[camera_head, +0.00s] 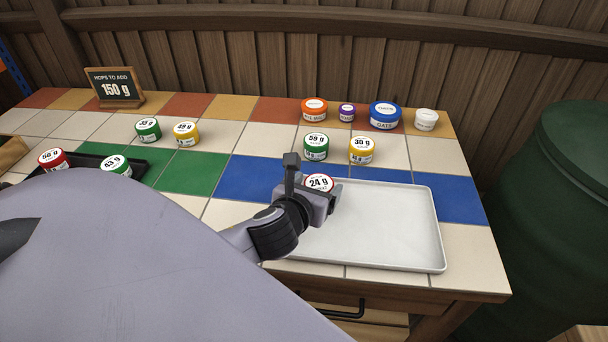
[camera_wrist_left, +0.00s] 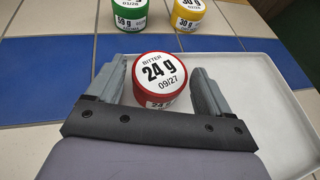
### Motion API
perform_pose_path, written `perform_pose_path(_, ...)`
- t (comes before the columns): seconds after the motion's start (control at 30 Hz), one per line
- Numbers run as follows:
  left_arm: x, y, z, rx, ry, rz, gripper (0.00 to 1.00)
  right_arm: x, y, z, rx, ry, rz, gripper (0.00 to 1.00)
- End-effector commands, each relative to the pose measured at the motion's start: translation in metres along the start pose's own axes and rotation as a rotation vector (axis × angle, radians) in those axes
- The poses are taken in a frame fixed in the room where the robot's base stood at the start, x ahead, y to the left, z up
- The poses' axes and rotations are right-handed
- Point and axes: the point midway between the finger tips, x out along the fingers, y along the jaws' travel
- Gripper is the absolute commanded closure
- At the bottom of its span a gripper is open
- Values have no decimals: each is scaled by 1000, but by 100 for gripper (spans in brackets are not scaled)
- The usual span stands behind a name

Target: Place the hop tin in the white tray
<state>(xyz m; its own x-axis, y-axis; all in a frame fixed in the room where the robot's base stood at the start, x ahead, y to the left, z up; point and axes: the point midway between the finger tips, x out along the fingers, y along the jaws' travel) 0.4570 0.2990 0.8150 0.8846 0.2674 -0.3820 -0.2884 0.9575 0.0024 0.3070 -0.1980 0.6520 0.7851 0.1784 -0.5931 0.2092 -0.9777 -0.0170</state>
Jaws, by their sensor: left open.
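The white tray (camera_head: 395,235) lies on the right part of the tiled table; its rim also shows in the left wrist view (camera_wrist_left: 255,60). A red hop tin marked 24 g (camera_head: 319,183) stands upright at the tray's back left; in the left wrist view the tin (camera_wrist_left: 160,78) sits between the fingers. My left gripper (camera_head: 312,190) is open around the red tin, and its fingers (camera_wrist_left: 163,85) appear apart from its sides. My right gripper is not in view.
A green 59 g tin (camera_head: 316,147) and a yellow 30 g tin (camera_head: 362,150) stand just behind the tray. More tins, including a blue one (camera_head: 385,115), line the back. A black tray (camera_head: 140,168) with tins is at left.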

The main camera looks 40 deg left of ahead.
Motion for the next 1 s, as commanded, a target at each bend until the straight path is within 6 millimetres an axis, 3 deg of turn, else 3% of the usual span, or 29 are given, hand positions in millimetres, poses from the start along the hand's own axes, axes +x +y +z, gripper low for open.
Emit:
perform_pose_path(0.2,-45,0,0,1,3,-2,19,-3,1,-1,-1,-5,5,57)
perform_pose_path(0.4,-72,-1,0,-1,2,-2,19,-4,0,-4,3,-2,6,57)
perform_pose_path(0.6,-81,0,0,-1,1,0,19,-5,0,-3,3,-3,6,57)
perform_pose_path(1.0,-81,0,0,-1,1,0,19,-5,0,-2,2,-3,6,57)
